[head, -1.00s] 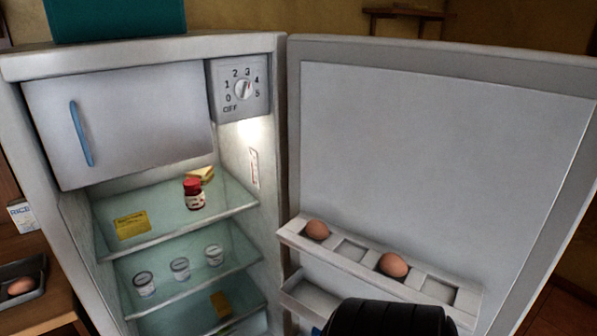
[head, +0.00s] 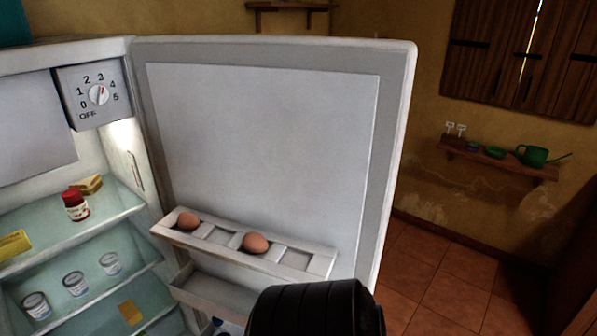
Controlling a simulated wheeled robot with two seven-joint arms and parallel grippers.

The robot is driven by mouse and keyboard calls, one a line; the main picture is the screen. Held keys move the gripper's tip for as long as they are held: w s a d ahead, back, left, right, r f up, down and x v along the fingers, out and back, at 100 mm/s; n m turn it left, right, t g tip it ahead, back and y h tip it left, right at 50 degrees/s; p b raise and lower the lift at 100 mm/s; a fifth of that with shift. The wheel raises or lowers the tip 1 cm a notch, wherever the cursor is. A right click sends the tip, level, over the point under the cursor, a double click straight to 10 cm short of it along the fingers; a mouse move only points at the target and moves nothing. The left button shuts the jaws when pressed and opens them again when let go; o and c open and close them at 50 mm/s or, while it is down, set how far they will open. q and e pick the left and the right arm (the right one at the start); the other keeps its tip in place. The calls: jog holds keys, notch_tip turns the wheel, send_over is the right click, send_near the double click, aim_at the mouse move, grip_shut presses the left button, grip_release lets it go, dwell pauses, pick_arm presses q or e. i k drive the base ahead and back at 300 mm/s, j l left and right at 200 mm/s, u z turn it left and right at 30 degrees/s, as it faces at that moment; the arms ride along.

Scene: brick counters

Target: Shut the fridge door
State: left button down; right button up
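The fridge door (head: 270,140) stands wide open, hinged beside the fridge's right edge, with its inner face toward me. Its upper rack (head: 225,235) holds two brown eggs, one egg (head: 187,220) at the left end and another egg (head: 256,243) near the middle. The fridge interior (head: 80,225) is lit and shows at the left. A black rounded part of my own arm rises at the bottom centre, in front of the lower door rack (head: 215,295). Neither gripper's fingers can be seen.
A wall shelf (head: 500,163) with a green watering can (head: 533,155) hangs at the right. The tiled floor (head: 450,280) right of the door looks clear.

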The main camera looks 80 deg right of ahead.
aim_at(294, 141)
jog(key=k+l, duration=0.5)
jog(key=k, duration=0.2)
jog(key=k+l, duration=0.55)
jog(key=k, duration=0.15)
jog(key=l, duration=0.75)
jog(key=k+l, duration=0.15)
jog(key=l, duration=1.35)
jog(key=k, duration=0.3)
jog(key=i+l+u, duration=0.2)
jog(key=k+j, duration=0.05)
jog(key=j, duration=0.05)
